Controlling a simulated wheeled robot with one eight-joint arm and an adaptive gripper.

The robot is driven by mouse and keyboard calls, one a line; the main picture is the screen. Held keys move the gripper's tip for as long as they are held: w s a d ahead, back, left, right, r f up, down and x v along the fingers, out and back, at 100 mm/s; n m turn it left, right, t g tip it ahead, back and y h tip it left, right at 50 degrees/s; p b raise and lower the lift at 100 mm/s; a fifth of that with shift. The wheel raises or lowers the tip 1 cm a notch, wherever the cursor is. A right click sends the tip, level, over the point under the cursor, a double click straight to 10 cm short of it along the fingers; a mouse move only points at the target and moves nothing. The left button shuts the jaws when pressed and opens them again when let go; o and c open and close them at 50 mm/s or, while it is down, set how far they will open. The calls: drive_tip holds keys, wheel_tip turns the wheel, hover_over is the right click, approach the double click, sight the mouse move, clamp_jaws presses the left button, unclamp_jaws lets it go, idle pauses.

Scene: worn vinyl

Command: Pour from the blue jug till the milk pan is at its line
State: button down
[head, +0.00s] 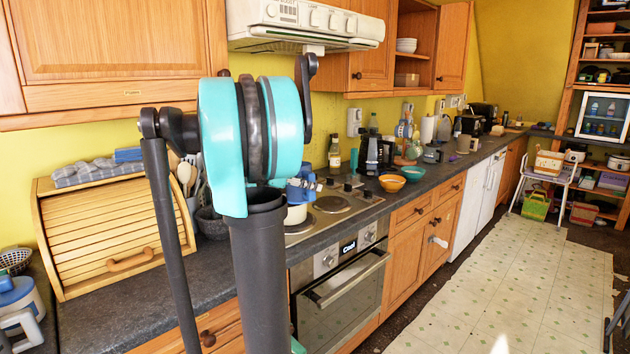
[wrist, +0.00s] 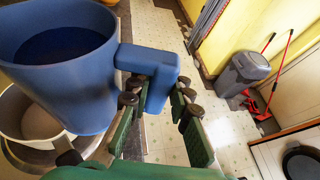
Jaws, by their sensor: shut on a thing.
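In the wrist view the blue jug (wrist: 88,98) is large at the left, with its mouth up and a dark blue inside. I cannot clearly tell its liquid level. My gripper (wrist: 160,92) is shut on the jug's handle. The cream milk pan (wrist: 12,112) is below and beside the jug, partly hidden by it; its line does not show. In the head view the pan (head: 296,214) is at the hob, just right of my arm. Part of the blue jug (head: 300,190) shows above it. My arm hides my gripper there.
The hob (head: 336,204) is set in the dark counter above an oven (head: 345,290). An orange bowl (head: 392,183), a teal bowl (head: 413,172) and a coffee maker (head: 373,152) stand to its right. A wooden bread bin (head: 105,235) is at left. The extractor hood (head: 305,24) hangs above.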

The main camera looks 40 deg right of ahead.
sight(311, 173)
drive_tip(key=shift+f, duration=0.6)
drive_tip(key=shift+s+r+n+g, duration=0.15)
drive_tip(key=shift+r+n+g, duration=0.35)
drive_tip(key=shift+r, duration=0.6)
drive_tip(key=shift+s+r+n+g, duration=0.1)
drive_tip(key=shift+r+n+g, duration=0.2)
drive_tip(key=shift+r+n, duration=0.55)
drive_tip(key=shift+r+m, duration=0.15)
drive_tip(key=shift+m, duration=0.1)
drive_tip(key=shift+f, duration=0.45)
drive_tip(key=shift+w+r+n+g, duration=0.15)
drive_tip(key=shift+r+n+g, duration=0.45)
drive_tip(key=shift+r+n, duration=0.3)
drive_tip(key=shift+w+r+n, duration=0.15)
drive_tip(key=shift+r+n, duration=0.05)
drive_tip(key=shift+n, duration=0.1)
drive_tip(key=shift+w+d+r+n+g, duration=0.15)
drive_tip(key=shift+w+r+n+g, duration=0.2)
drive_tip(key=shift+n+g, duration=0.25)
